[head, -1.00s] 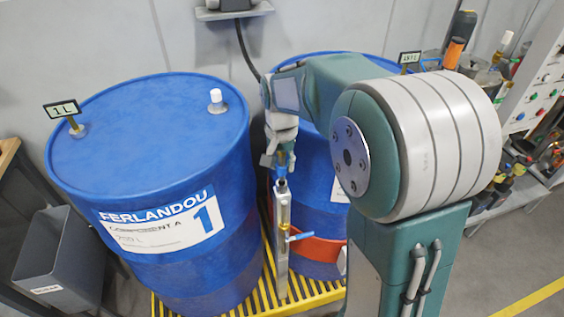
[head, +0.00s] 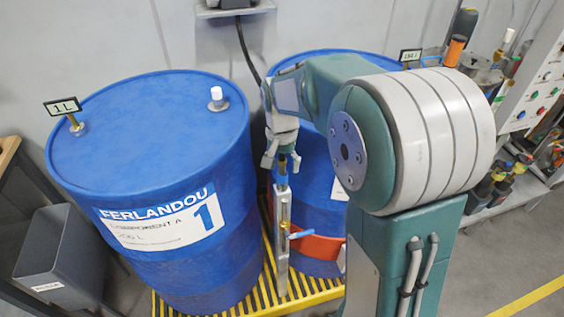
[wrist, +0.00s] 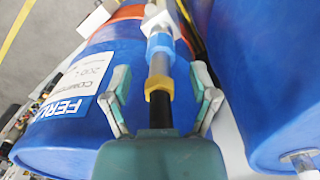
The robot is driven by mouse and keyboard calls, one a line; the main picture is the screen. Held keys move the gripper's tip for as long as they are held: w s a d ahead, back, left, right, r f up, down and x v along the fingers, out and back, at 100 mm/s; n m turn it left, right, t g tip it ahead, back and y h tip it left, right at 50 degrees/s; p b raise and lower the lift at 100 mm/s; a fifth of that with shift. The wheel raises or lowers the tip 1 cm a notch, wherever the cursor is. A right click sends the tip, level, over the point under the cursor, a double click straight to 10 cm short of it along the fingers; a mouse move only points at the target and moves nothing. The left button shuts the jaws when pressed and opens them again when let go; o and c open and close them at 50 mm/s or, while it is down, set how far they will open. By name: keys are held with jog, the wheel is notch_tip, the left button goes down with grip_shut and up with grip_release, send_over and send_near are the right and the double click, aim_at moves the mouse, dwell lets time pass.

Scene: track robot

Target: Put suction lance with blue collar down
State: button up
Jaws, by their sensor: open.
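The suction lance (head: 283,228) stands nearly upright in the gap between two blue drums. Its lower end is at the yellow grating, but I cannot tell what supports it. Its blue collar (head: 282,179) is near the top and also shows in the wrist view (wrist: 160,44), beyond a brass fitting (wrist: 158,88). My gripper (head: 281,160) is open around the lance's upper end. In the wrist view its fingers (wrist: 160,84) stand apart on both sides of the lance, with visible gaps.
The left drum (head: 150,130), labelled 1, stands close to the lance. The right drum (head: 318,170), with an orange band (head: 318,247), is partly hidden by my arm. Both are on yellow striped grating (head: 250,300). A grey bin (head: 65,260) is at left, a rack (head: 540,90) at right.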

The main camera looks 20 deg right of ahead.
notch_tip(320, 180, up, 12)
jog(key=s+f+n+t, duration=0.2)
jog(key=s+n+t, duration=0.3)
jog(key=s, duration=1.6)
jog(key=shift+s+n+t, duration=0.2)
jog(key=shift+n+t, duration=0.2)
jog(key=shift+n, duration=0.2)
jog(key=shift+a, duration=0.1)
